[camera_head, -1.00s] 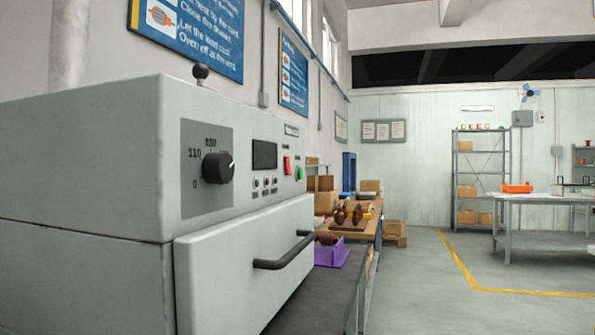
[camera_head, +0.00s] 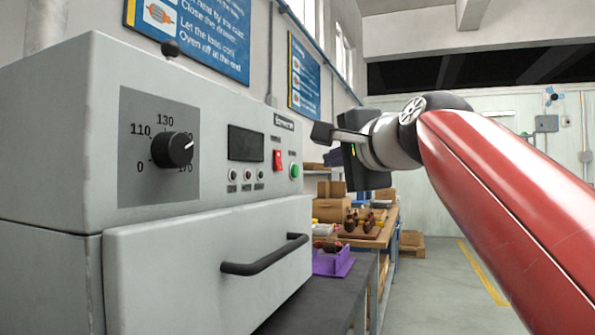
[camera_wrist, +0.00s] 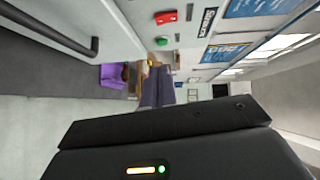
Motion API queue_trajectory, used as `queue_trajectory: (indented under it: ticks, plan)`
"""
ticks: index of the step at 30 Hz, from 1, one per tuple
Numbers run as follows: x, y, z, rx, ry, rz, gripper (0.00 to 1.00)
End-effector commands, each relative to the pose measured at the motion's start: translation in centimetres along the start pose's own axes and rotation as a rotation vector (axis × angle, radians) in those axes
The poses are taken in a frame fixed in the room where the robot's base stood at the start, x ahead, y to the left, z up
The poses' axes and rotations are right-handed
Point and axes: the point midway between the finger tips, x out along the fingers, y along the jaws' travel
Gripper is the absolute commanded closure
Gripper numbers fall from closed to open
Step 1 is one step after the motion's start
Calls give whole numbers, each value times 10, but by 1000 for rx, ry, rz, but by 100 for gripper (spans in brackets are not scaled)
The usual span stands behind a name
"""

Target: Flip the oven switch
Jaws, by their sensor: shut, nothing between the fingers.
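The oven (camera_head: 60,150) is a large light-grey box on the left in the head view. Its red switch (camera_head: 277,160) sits on the front panel beside a green round button (camera_head: 294,170). The red switch also shows near the top of the wrist view (camera_wrist: 167,17), with the green button (camera_wrist: 162,41) below it. I cannot tell the switch's position. My gripper (camera_head: 322,133) is shut and empty. It is to the right of the switch in the head view and appears apart from the panel. Nothing hides the switch.
A black dial (camera_head: 172,150), a dark display (camera_head: 246,143) and small buttons are on the panel. A drawer handle (camera_head: 265,255) juts out below. A purple tray (camera_head: 333,262) stands beyond the oven, before a workbench with boxes.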

Motion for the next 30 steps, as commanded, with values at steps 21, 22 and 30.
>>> queue_trajectory:
  ticks: [21,22,30]
  plan:
    - [42,-6,0,12,-5,-7,100]
    - [48,-6,0,11,-5,-7,100]
    - [105,-7,1,11,-6,-8,100]
